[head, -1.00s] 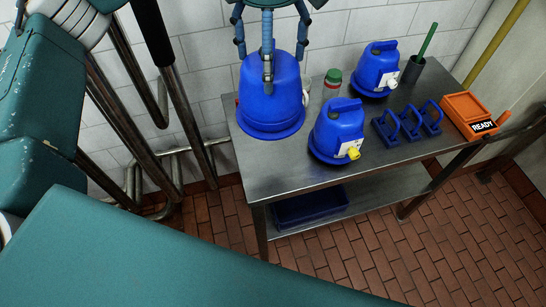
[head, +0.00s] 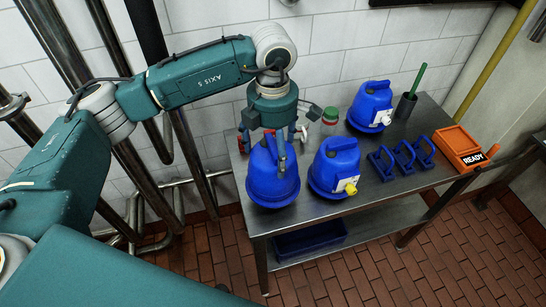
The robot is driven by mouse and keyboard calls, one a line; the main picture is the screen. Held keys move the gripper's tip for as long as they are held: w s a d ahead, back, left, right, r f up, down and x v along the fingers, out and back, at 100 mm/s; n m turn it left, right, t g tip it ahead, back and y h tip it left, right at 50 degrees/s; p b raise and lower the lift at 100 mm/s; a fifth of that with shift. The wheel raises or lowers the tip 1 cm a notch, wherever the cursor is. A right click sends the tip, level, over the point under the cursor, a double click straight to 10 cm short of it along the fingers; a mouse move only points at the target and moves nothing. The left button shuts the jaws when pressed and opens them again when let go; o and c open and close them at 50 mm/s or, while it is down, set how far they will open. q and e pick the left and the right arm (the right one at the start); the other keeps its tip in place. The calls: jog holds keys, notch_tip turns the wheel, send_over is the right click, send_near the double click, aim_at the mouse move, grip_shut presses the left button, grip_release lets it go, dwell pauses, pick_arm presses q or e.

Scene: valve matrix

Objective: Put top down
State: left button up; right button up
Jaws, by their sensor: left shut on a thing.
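A blue rounded top (head: 268,188) is at the left front of the steel table (head: 300,215), near its edge. My left gripper (head: 272,148) is above it, fingers pointing down and shut around its upper part. The top looks upright and low over the table; I cannot tell if its base touches the surface. The gripper hides part of its upper side. My right gripper is not in view.
A blue unit with a yellow knob (head: 333,170) stands close right of the top. Behind are another blue unit (head: 369,105), a green-lidded jar (head: 330,120) and a dark cup (head: 405,105). Blue handled pieces (head: 403,158) and an orange READY box (head: 458,147) are at right.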

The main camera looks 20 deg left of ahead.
aim_at(263, 187)
pick_arm(q)
notch_tip(263, 187, down, 4)
jog(key=shift+r+p, duration=0.15)
jog(key=shift+p, duration=0.6)
jog(key=shift+f, duration=0.45)
jog(key=shift+f, duration=0.1)
jog(key=o, duration=1.8)
